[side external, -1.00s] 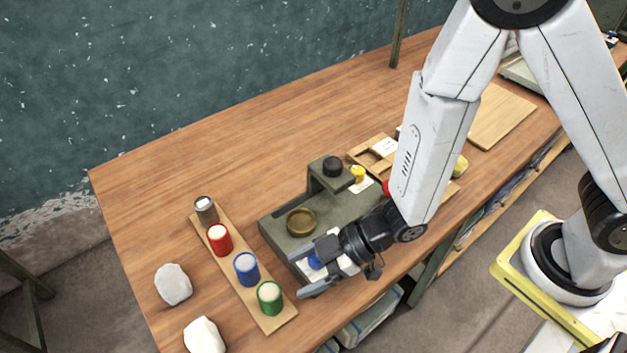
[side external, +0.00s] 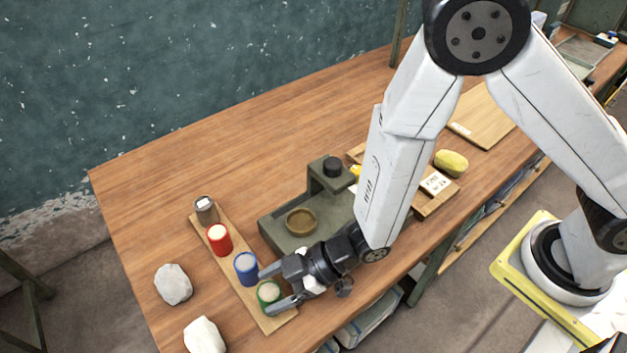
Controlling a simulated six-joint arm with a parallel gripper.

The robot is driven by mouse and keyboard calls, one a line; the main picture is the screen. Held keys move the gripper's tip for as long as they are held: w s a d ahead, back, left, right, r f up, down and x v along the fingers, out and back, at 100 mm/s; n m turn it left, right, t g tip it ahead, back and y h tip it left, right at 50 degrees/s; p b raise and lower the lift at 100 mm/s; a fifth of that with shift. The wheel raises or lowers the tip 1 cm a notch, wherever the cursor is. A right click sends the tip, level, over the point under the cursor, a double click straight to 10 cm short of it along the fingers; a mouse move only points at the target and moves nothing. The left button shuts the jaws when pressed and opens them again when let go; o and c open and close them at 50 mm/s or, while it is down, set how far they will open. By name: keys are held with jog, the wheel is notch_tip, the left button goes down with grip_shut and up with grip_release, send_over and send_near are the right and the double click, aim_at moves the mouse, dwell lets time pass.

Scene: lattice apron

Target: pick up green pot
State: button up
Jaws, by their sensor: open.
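The green pot (side external: 268,292) stands upright at the near end of a narrow wooden board (side external: 277,323), with a pale top. My gripper (side external: 268,290) is open at the green pot, with one finger on its far side near the blue pot and the other on its near side. The fingers reach around the pot from the right, and part of the pot is hidden by them. I cannot tell whether either finger touches it.
Two pale stones (side external: 173,285) lie to the left. A dark green device with a brass dish (side external: 301,222) stands to the right. The table's back left is clear.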

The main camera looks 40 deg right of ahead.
aim_at(268, 291)
jog(key=shift+w+a+f, duration=0.15)
jog(key=shift+a+f, duration=0.2)
jog(key=shift+a, duration=0.1)
jog(key=c, duration=1.1)
jog(key=shift+o, duration=0.2)
jog(key=shift+r, duration=0.15)
jog(key=shift+r, duration=4.9)
